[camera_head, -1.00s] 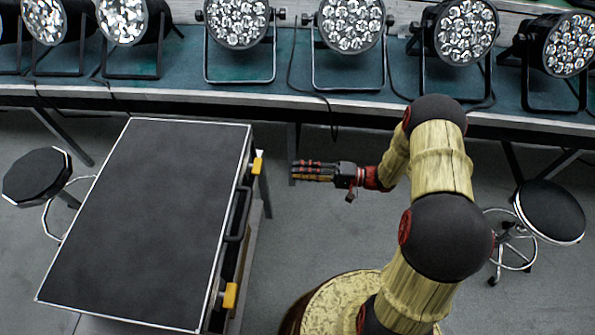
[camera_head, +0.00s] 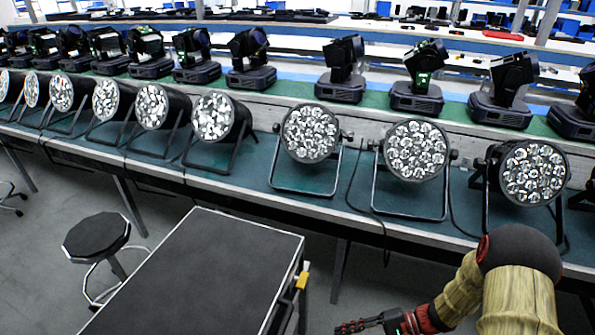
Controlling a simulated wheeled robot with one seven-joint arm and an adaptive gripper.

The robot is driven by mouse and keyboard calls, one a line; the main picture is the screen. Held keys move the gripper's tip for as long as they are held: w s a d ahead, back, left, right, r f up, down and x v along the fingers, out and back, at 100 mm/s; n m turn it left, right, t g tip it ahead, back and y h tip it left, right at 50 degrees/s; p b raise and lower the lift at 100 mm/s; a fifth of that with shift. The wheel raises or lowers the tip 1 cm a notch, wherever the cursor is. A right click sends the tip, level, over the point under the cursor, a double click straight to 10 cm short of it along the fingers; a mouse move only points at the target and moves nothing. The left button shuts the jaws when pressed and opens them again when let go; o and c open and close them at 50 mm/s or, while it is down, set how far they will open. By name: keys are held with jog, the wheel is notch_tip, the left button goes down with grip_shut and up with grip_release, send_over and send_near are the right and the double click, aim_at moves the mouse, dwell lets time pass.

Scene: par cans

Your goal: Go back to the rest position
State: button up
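My gripper (camera_head: 362,327) shows at the bottom edge of the head view, to the right of the black flight case. It points left, and nothing shows held in it. The bottom edge of the picture cuts off part of it, and its fingers are too small to tell whether they are open or shut. My arm rises at the lower right, in front of the bench.
A black-topped flight case (camera_head: 205,275) stands at the lower middle. A round stool (camera_head: 97,237) is left of it. A long bench (camera_head: 250,195) crosses the view, bearing several par cans (camera_head: 416,151). Moving-head lights (camera_head: 418,80) stand behind them. Grey floor shows at the left.

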jog(key=s+d+r+n+h+p, duration=0.1)
jog(key=s+d+r+h, duration=0.25)
jog(key=r, duration=0.35)
jog(key=s+d+r+n+h+p, duration=0.1)
jog(key=s+d+r+h, duration=0.1)
jog(key=r+h, duration=0.3)
jog(key=s+d+r+n+h, duration=0.2)
jog(key=s+r+h, duration=0.1)
jog(key=r, duration=0.5)
notch_tip(320, 180, up, 18)
jog(key=s+a+n+t+h+p, duration=0.2)
jog(key=n+t, duration=0.1)
jog(key=t, duration=0.3)
jog(key=shift+s+a+r+p, duration=0.2)
jog(key=shift+a+p, duration=0.1)
jog(key=shift+p, duration=0.05)
